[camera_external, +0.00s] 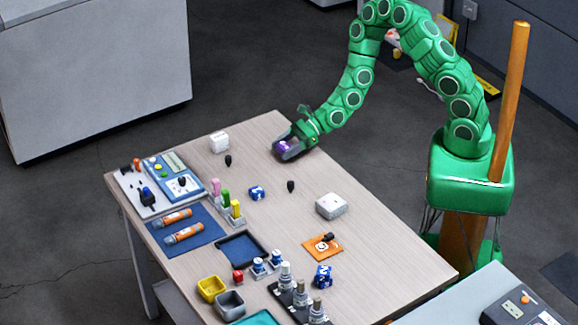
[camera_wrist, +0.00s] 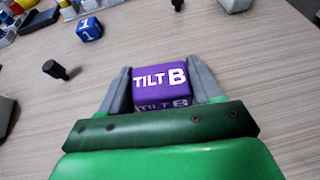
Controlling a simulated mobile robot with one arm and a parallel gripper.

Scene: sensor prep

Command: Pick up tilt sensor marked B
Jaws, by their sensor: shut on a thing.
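The tilt sensor marked B is a small purple block with white "TILT B" lettering. In the wrist view the tilt sensor (camera_wrist: 161,82) sits between the two grey fingers of my gripper (camera_wrist: 160,88), which are shut on its sides. In the external view my gripper (camera_external: 291,149) is at the far edge of the wooden table, with the purple tilt sensor (camera_external: 284,147) in its jaws. The sensor is low, at or just above the tabletop; I cannot tell whether it touches it.
A blue cube (camera_external: 257,193), a small black knob (camera_external: 291,186) and white boxes (camera_external: 331,206) (camera_external: 219,142) stand on the table (camera_external: 300,240) near my gripper. An orange card (camera_external: 322,248), a dark blue tray (camera_external: 241,248) and yellow and grey bins (camera_external: 211,288) (camera_external: 230,304) lie toward the front.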

